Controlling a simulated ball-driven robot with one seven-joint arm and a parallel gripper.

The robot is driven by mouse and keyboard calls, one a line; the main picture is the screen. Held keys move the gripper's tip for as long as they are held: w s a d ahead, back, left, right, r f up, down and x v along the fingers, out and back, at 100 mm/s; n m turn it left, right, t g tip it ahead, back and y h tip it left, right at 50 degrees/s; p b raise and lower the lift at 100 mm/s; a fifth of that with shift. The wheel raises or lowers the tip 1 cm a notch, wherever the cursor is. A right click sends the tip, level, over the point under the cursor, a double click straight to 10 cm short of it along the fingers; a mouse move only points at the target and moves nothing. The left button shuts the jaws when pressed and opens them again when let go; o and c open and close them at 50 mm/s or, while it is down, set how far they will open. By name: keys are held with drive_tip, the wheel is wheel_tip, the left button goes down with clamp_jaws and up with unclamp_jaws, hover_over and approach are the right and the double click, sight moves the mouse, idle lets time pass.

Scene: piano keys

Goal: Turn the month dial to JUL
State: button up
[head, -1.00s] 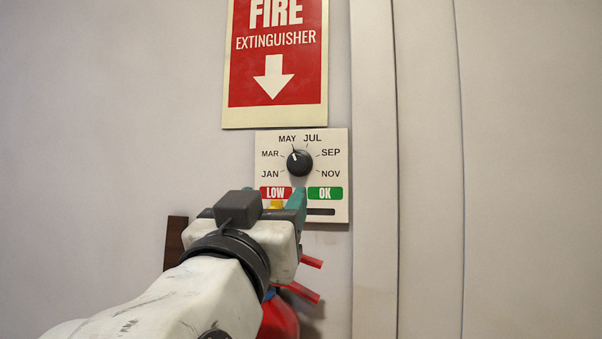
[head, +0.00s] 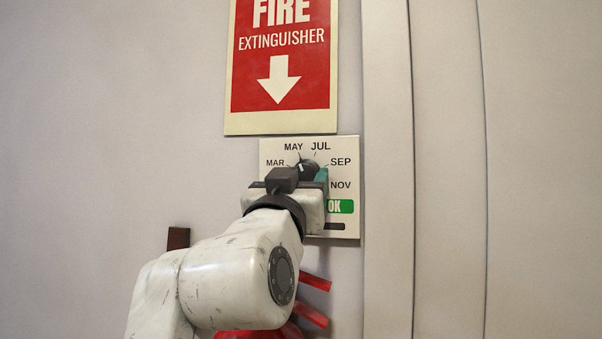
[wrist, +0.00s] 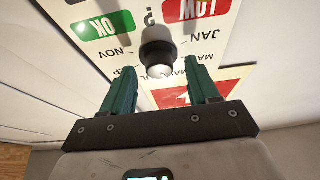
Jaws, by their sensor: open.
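The black month dial (head: 308,166) sits on a white panel (head: 349,150) with month labels around its upper side. In the head view its white pointer mark shows on the upper left part, roughly toward MAY; its lower part is hidden by my gripper. JUL is printed just above and right of the dial. My gripper (head: 303,178) is open in front of the dial. In the wrist view, upside down, the knob (wrist: 158,48) stands between the teal fingers of my gripper (wrist: 161,72), with a gap on each side. I cannot see contact.
A red fire extinguisher sign (head: 283,65) hangs above the panel. Red extinguisher parts (head: 314,283) show below, beside my arm. A green OK label (head: 341,206) is at the panel's lower right. Vertical wall trim (head: 388,200) runs to the right.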

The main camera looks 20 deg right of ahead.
drive_tip(key=shift+w+d+r, duration=0.15)
drive_tip(key=shift+w+d, duration=0.05)
drive_tip(key=shift+w, duration=0.1)
drive_tip(key=c, duration=1)
drive_tip(key=shift+b, duration=0.55)
